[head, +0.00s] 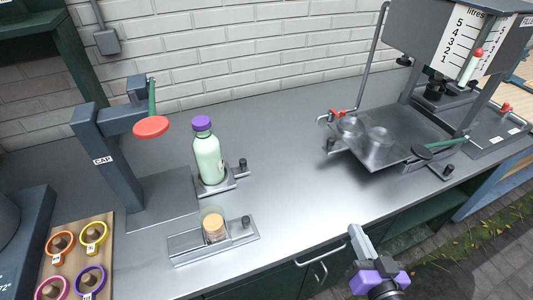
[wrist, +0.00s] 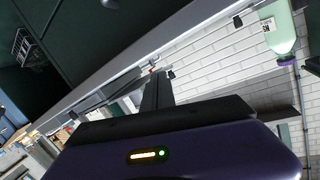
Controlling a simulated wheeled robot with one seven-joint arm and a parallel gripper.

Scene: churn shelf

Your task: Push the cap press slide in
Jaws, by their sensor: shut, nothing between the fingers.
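The cap press (head: 103,160) is a dark column marked CAP with a red disc (head: 151,126) on its arm, above a grey base plate. To its right a slide (head: 229,183) with a black knob carries an upright pale green bottle (head: 207,158) with a purple cap. The slide sits out to the right of the red disc, not under it. The bottle also shows upside down in the wrist view (wrist: 282,28). My gripper (head: 355,232) is shut and empty at the counter's front edge, right of the slide and apart from it. Its fingers show in the wrist view (wrist: 157,88).
A second slide (head: 183,248) with a clear cup holding a tan piece lies in front. A board with coloured rings (head: 105,240) is at the left. A filling machine (head: 430,40) with glass jars stands at the right. The counter middle (head: 290,180) is clear.

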